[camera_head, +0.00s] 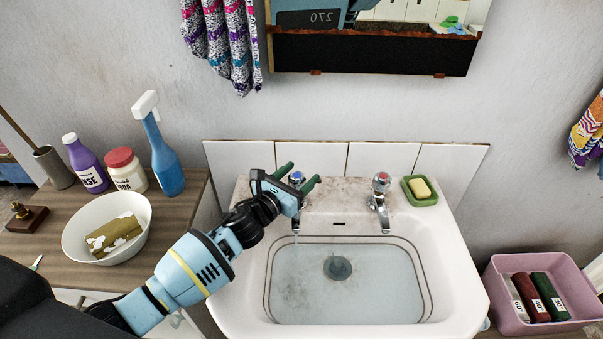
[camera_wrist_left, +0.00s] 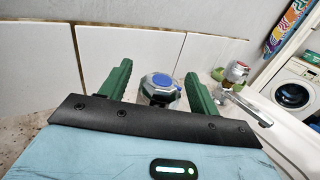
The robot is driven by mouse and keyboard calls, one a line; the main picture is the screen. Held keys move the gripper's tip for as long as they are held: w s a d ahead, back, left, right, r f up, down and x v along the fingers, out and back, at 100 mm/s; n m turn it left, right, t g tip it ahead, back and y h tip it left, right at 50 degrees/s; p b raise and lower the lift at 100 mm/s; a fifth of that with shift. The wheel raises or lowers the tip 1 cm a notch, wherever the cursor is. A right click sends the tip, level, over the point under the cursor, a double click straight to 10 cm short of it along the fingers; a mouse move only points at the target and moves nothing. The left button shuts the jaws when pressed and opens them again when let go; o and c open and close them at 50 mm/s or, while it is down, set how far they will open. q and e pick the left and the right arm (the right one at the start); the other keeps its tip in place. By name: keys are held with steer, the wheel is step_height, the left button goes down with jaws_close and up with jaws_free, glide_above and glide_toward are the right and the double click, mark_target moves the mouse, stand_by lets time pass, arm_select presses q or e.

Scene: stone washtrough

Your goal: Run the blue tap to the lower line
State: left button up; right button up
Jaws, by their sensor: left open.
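The blue tap (camera_head: 296,177) stands at the back left of the white basin (camera_head: 455,290). Its blue-topped knob also shows in the left wrist view (camera_wrist_left: 160,86). My left gripper (camera_head: 299,178) is open, its green fingers on either side of the knob, apparently not clamped on it. A thin pale stream seems to fall from the spout. Water (camera_head: 350,295) covers the basin floor and the dark drain (camera_head: 338,268). Two dark lines run round the basin wall; the water edge lies near the lower one, but I cannot tell exactly. My right gripper is not in view.
A red-topped tap (camera_head: 380,185) and a green soap dish (camera_head: 420,190) are on the basin's right ledge. A bowl (camera_head: 75,240), several bottles and a wooden counter stand left. A pink bin (camera_head: 500,305) stands right. A mirror hangs above.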

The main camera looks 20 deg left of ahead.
arm_select(q)
steer(key=shift+w+d, duration=0.25)
steer(key=shift+w, duration=0.4)
steer(key=c, duration=1)
